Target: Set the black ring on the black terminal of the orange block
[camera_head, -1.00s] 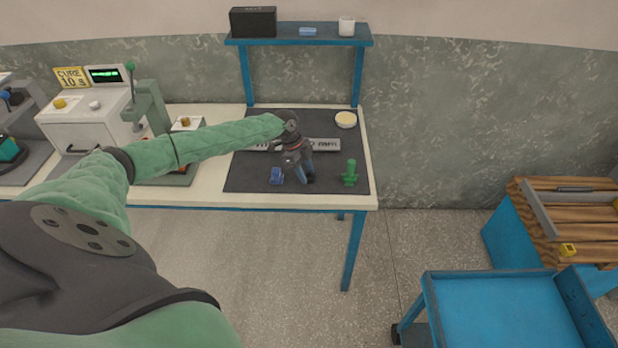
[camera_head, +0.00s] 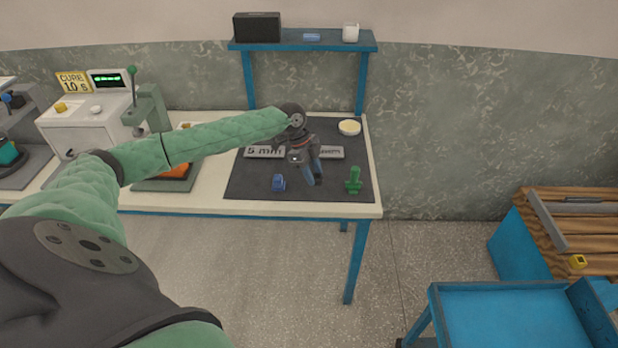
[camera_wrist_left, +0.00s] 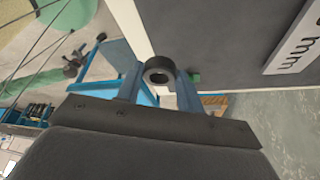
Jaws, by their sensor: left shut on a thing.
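My left gripper (camera_head: 314,178) is above the right part of the dark mat, fingers pointing down. It is shut on the black ring (camera_wrist_left: 160,61), which sits between the two blue-grey fingertips in the left wrist view; its hole shows. In the head view the ring is too small to make out clearly. The orange block (camera_head: 174,171) is partly visible at the left, behind my left forearm, on the grey base of the green press. Its terminals cannot be made out. My right gripper is out of view.
On the mat (camera_head: 250,185) are a blue piece (camera_head: 278,182), a green piece (camera_head: 354,180), a steel ruler (camera_head: 330,153) and a pale dish (camera_head: 349,127). The green press (camera_head: 150,112) and white cure box (camera_head: 85,125) stand left. A blue shelf (camera_head: 300,46) stands behind.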

